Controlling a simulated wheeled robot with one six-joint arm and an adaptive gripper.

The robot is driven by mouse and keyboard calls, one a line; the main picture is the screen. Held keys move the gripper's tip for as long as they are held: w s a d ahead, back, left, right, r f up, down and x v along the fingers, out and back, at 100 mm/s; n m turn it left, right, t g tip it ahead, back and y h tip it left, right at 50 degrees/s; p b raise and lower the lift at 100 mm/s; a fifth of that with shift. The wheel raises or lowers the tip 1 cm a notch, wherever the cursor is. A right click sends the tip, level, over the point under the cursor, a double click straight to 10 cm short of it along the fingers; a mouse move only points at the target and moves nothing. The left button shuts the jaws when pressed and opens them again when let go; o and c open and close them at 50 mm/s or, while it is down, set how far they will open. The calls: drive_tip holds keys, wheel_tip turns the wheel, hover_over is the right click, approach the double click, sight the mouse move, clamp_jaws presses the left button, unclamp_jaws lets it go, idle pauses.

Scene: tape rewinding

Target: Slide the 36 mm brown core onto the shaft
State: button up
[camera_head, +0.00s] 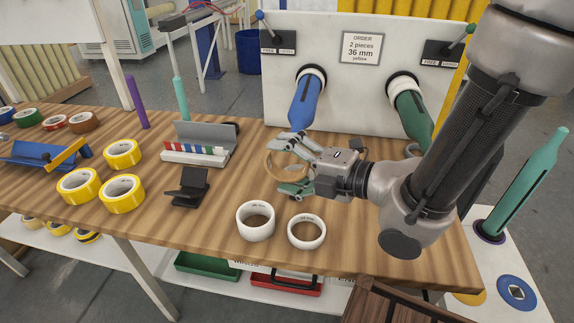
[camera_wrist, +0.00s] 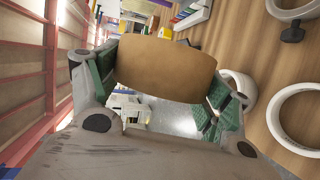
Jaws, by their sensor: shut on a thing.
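The brown core (camera_head: 270,166) is a thin tan ring. My gripper (camera_head: 288,165) is shut on it, with the fingers on opposite sides, and holds it above the table in front of the white panel. In the wrist view the core (camera_wrist: 165,68) spans between the green-padded fingers of my gripper (camera_wrist: 160,88). A blue shaft (camera_head: 304,103) sticks out of the panel's left side, just above and behind the core, apart from it. A green shaft (camera_head: 412,112) sticks out of the right side, partly hidden by my arm. Which shaft is 36 mm is not readable.
The panel (camera_head: 330,60) carries an order sign (camera_head: 362,48) reading 2 pieces, 36 mm, yellow. Two white rings (camera_head: 256,221) (camera_head: 306,232) lie at the front of the table. A black stand (camera_head: 187,186) and several yellow tape rolls (camera_head: 122,193) lie to the left.

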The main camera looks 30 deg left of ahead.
drive_tip(key=shift+n, duration=0.3)
drive_tip(key=shift+w+a, duration=0.1)
drive_tip(key=shift+w, duration=0.35)
drive_tip(key=w+a, duration=0.3)
drive_tip(key=w, duration=0.8)
drive_tip(key=w+a, duration=0.4)
drive_tip(key=w, duration=0.7)
drive_tip(key=w+a, duration=0.3)
drive_tip(key=w, duration=0.8)
drive_tip(key=shift+w+a, duration=0.1)
drive_tip(key=shift+a, duration=0.1)
drive_tip(key=shift+w, duration=0.1)
drive_tip(key=shift+w+a, duration=0.2)
drive_tip(key=shift+w, duration=0.25)
drive_tip(key=shift+f, duration=0.1)
drive_tip(key=o, duration=1)
